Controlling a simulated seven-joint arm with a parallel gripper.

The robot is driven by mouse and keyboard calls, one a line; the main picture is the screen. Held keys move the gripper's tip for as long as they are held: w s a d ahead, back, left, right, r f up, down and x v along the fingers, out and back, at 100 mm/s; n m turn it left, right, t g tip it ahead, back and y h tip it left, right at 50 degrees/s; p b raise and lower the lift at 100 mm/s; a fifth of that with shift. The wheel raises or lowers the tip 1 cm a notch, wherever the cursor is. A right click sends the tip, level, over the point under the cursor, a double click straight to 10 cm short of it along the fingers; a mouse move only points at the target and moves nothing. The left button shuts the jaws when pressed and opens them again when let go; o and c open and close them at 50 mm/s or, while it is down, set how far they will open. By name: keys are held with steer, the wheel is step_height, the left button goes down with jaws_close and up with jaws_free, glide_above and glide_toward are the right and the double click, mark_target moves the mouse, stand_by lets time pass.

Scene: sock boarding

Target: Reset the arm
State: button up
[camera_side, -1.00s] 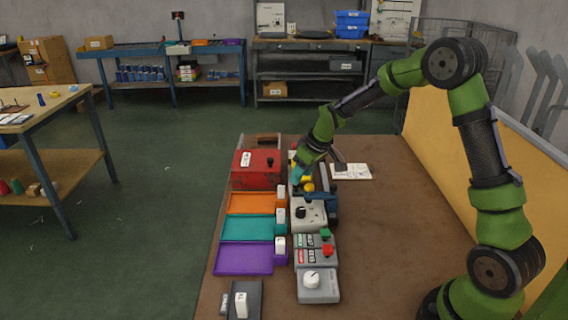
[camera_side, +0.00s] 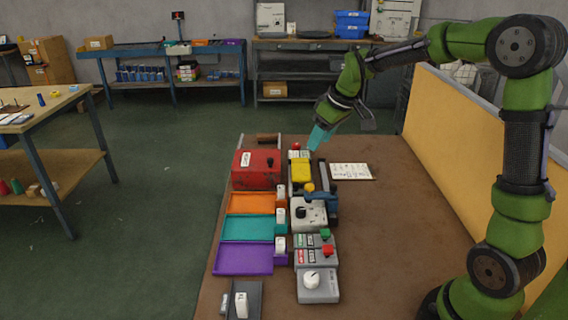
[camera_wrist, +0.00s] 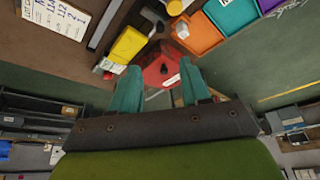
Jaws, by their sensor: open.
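My gripper (camera_side: 318,138) is raised above the far end of the brown table, past the yellow block (camera_side: 301,170). Its teal fingers also show in the wrist view (camera_wrist: 160,90), spread apart with nothing between them. In the wrist view the red box (camera_wrist: 160,71) lies beyond the gap between the fingertips. In the side view the red box (camera_side: 256,168) stands to the lower left of the gripper. The gripper appears clear of everything.
Orange (camera_side: 250,203), teal (camera_side: 246,228) and purple (camera_side: 243,259) trays line the table's left side. Grey control boxes with a white knob (camera_side: 312,281) and green and red buttons stand beside them. A printed card (camera_side: 351,172) lies right. A yellow panel (camera_side: 474,145) borders the right edge.

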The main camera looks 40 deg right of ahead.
steer(key=s+a+r+m+t, duration=0.1)
steer(key=s+a+r+m, duration=0.1)
steer(key=s+a, duration=0.4)
steer(key=s+a+r+m+t+y, duration=0.1)
steer(key=s+a, duration=0.6)
steer(key=s, duration=0.8)
steer(key=shift+r+m+t+y, duration=0.35)
steer(key=shift+r+m, duration=0.3)
steer(key=shift+m, duration=0.45)
